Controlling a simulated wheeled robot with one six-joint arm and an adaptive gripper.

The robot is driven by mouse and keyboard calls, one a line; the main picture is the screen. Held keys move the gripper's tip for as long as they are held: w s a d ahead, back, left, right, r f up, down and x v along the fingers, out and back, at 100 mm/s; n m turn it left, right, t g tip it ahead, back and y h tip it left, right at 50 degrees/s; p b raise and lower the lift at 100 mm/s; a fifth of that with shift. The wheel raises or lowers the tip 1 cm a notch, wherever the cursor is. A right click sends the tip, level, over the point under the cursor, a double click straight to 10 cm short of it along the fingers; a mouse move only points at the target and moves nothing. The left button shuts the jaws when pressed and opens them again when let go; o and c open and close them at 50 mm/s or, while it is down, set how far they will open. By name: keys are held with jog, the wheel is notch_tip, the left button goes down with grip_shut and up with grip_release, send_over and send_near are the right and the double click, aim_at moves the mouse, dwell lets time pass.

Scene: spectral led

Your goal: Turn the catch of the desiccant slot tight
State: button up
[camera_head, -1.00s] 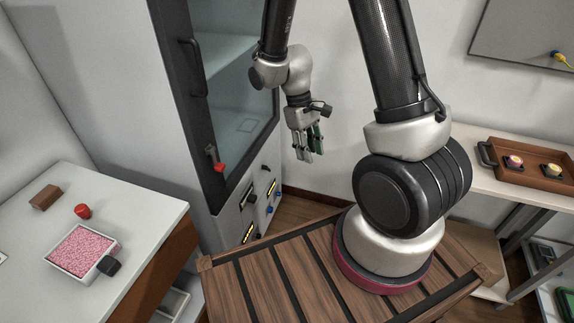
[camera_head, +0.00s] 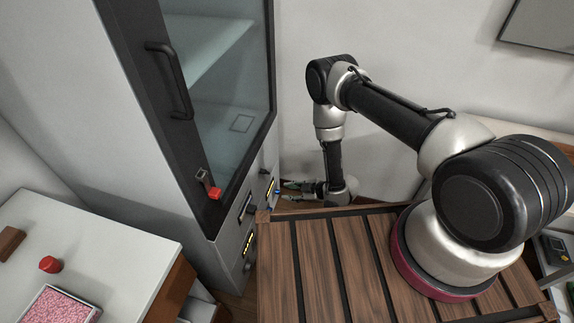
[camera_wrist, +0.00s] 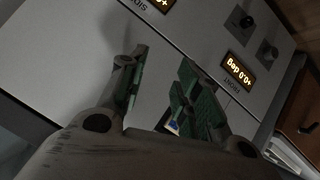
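The cabinet's lower front panel (camera_head: 262,215) carries the small fittings; I cannot tell for certain which one is the desiccant slot's catch. A blue fitting (camera_head: 276,192) sits near the panel's right end, close to my fingertips. A dark drawer-like handle (camera_head: 245,208) is left of it. My gripper (camera_head: 287,190) is low behind the wooden deck, fingers pointing left at the panel. In the wrist view its green-padded fingers (camera_wrist: 163,62) are apart, with nothing gripped.
A white table (camera_head: 110,240) stands left. My deck's edge is close to the gripper.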

aim_at(268, 173)
jog(key=w+a+r+n+t+y, duration=0.1)
jog(key=w+a+r+t+y, duration=0.15)
jog(key=r, duration=0.35)
jog(key=x, duration=0.7)
jog(key=shift+w+d+f, duration=0.15)
jog(key=shift+w+f, duration=0.15)
jog(key=shift+w, duration=0.15)
grip_shut()
